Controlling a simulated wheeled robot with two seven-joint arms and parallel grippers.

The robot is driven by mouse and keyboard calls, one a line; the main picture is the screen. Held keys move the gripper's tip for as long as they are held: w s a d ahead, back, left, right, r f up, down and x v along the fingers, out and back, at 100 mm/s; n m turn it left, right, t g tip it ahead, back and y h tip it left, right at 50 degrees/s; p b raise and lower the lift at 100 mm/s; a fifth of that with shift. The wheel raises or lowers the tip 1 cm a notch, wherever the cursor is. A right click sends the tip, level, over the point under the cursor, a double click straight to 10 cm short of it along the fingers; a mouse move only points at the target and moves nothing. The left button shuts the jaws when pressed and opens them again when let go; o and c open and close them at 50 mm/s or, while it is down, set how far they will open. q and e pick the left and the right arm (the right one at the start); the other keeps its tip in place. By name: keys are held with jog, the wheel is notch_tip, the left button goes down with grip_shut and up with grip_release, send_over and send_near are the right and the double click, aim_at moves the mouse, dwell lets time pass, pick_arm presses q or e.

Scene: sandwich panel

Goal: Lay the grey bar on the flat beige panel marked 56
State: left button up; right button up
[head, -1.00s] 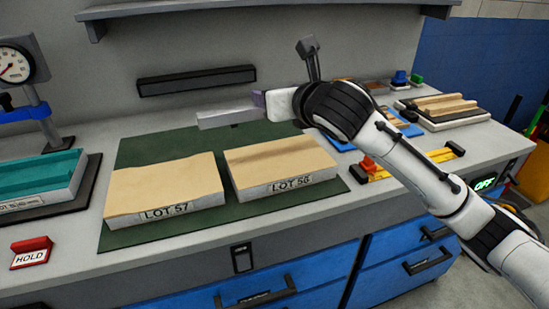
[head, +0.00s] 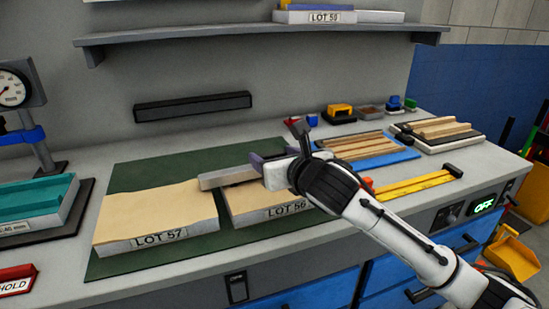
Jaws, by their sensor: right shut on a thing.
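The beige panel marked LOT 56 (head: 262,204) lies on the dark green mat (head: 150,176), right of the panel marked LOT 57 (head: 155,212). The LOT 56 top looks flat where it shows; the LOT 57 top looks wavy. My right gripper (head: 258,168) is shut on the grey bar (head: 222,178), whose free end sticks out to the left. The bar is over the back part of the LOT 56 panel, roughly level. I cannot tell whether it touches the panel. My right gripper and arm hide the panel's right part. My left gripper is not in view.
A teal tray (head: 40,200) and a red HOLD sign (head: 16,280) are at the left. Wooden strips on a blue board (head: 395,158), a yellow level (head: 415,184) and more strips (head: 440,127) are at the right. A shelf (head: 240,33) hangs above.

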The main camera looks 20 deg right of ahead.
jog(key=shift+r, duration=0.3)
jog(key=o, duration=1.8)
jog(key=shift+f, duration=0.25)
jog(key=shift+o, duration=0.2)
jog(key=p+v, duration=0.1)
jog(key=v, duration=1.1)
